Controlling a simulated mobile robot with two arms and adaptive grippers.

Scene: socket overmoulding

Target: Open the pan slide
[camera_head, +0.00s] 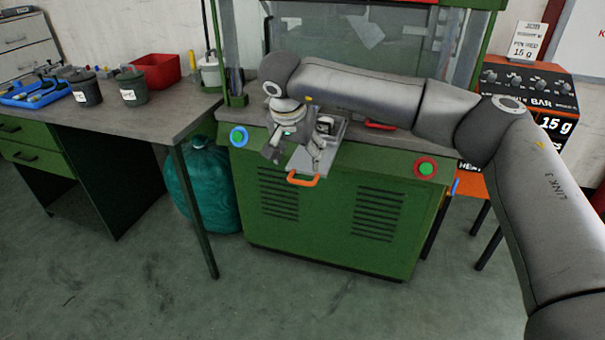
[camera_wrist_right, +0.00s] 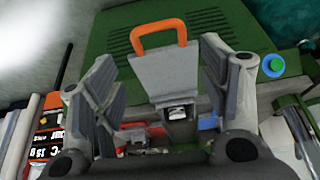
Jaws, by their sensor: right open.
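The pan slide (camera_head: 303,160) is a grey flat plate with an orange loop handle (camera_head: 302,181) at its front, on the front top edge of the green machine. In the right wrist view the plate (camera_wrist_right: 165,75) and its orange handle (camera_wrist_right: 158,33) show between my fingers. My right gripper (camera_head: 293,154) is open above the slide, its fingers spread to either side of the plate in the picture. It also shows in the right wrist view (camera_wrist_right: 160,80) with nothing gripped. I cannot tell whether a finger touches the plate. My left gripper is out of view.
A workbench (camera_head: 130,122) with pots stands left. Floor in front is clear.

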